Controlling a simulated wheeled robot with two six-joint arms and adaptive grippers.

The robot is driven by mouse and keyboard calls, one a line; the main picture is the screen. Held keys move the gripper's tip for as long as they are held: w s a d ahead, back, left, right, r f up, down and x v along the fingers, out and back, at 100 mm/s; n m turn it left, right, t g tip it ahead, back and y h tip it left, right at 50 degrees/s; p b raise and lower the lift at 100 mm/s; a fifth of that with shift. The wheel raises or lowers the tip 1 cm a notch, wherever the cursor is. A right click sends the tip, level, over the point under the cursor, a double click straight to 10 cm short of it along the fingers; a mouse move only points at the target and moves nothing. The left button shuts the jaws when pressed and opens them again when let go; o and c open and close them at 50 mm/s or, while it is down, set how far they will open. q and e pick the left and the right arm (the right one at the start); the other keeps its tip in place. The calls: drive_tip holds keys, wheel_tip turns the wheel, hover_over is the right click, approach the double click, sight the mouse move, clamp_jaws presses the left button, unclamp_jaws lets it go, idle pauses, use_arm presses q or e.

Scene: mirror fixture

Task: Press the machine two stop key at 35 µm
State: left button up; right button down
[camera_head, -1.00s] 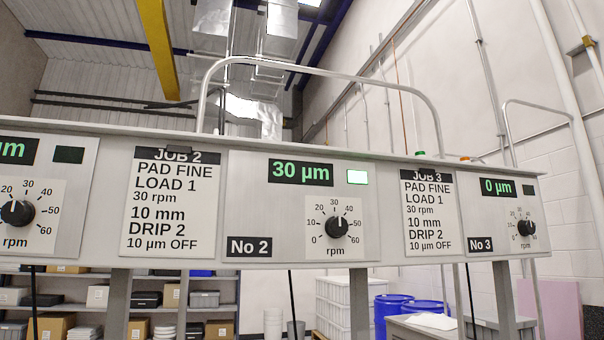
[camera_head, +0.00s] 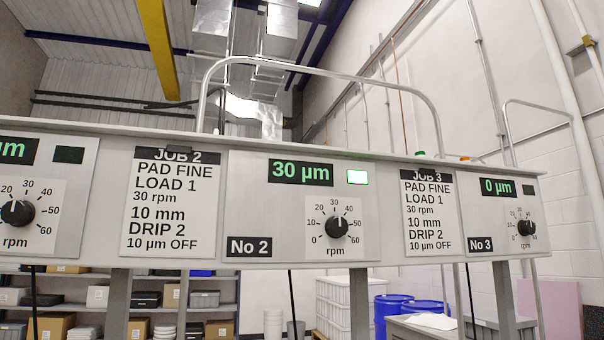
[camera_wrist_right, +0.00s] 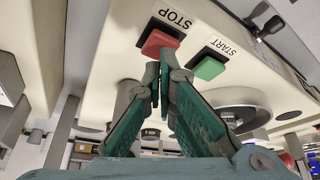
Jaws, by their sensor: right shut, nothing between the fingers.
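In the head view, the No 2 panel (camera_head: 290,222) has a green display (camera_head: 300,172) reading 30 µm, a lit lamp (camera_head: 357,177) and a black rpm dial (camera_head: 337,227) pointing near 30. In the right wrist view, a red STOP key (camera_wrist_right: 160,42) sits beside a green START key (camera_wrist_right: 209,68) on a pale machine face. My right gripper (camera_wrist_right: 163,72) is shut and empty, its tips right at the red key's lower edge. I cannot tell whether they touch it. No machine number shows there. My left gripper is in neither view.
A JOB 2 card (camera_head: 171,205) reads 30 rpm, 10 mm, 10 µm OFF. A JOB 3 card (camera_head: 430,213) hangs right of the No 2 panel. The No 3 display (camera_head: 498,187) reads 0 µm. A round grey part (camera_wrist_right: 232,108) lies right of my fingers in the wrist view.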

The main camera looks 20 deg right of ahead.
idle(0.6)
drive_tip(key=shift+f+b, duration=0.55)
drive_tip(key=shift+f, duration=0.3)
wheel_tip(320, 180, up, 6)
drive_tip(key=p, duration=0.7)
drive_tip(key=shift+r, duration=0.25)
drive_tip(key=shift+f, duration=0.1)
drive_tip(key=shift+f, duration=0.1)
